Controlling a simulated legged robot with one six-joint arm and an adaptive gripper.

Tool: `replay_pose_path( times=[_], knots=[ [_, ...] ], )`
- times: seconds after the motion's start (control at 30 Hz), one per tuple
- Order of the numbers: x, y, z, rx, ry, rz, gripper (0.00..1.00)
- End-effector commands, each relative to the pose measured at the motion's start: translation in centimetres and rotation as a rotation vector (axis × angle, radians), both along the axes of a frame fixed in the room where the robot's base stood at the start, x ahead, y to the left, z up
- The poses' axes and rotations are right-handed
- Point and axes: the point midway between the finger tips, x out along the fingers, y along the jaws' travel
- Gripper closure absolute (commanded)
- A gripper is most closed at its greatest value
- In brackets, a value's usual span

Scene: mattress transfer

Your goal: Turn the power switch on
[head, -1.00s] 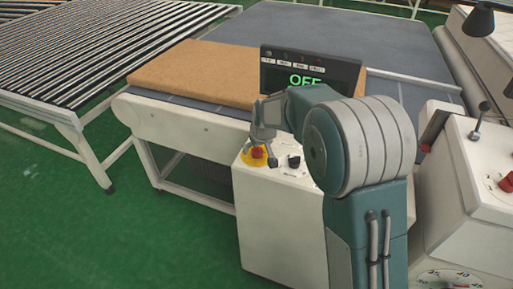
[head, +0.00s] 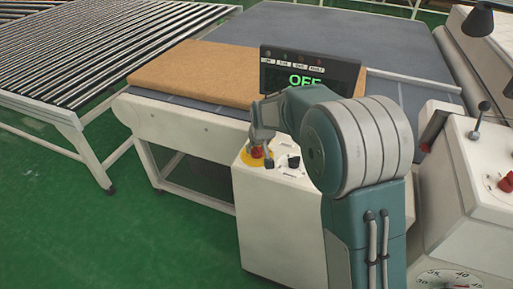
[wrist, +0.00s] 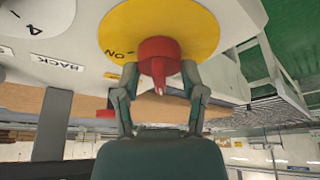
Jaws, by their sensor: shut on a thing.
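The red power switch knob (head: 257,153) sits on a round yellow plate (head: 248,162) on top of the white control box (head: 280,220). My gripper (head: 263,140) reaches down onto the knob. In the wrist view, the red knob (wrist: 158,58) stands between the two fingers of my gripper (wrist: 160,80), which are shut on it. The yellow plate (wrist: 195,30) carries an "ON" mark, seen upside down. The dark display (head: 345,78) behind my arm reads "OFF" in green, its lower part hidden by the arm.
A black knob (head: 293,162) is on the same box, right of the red one. A brown mattress (head: 190,75) lies on the conveyor table (head: 190,125) behind. A roller conveyor (head: 90,50) is at the left, and another white console (head: 470,180) at the right.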

Motion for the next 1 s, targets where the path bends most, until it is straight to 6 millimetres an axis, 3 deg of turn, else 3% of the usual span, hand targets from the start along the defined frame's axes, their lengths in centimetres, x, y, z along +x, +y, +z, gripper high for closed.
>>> replay_pose_path(
  times=[1.0],
  knots=[
    [-0.20,0.17,-0.40,-0.005,0.006,-0.889,0.94]
  ],
)
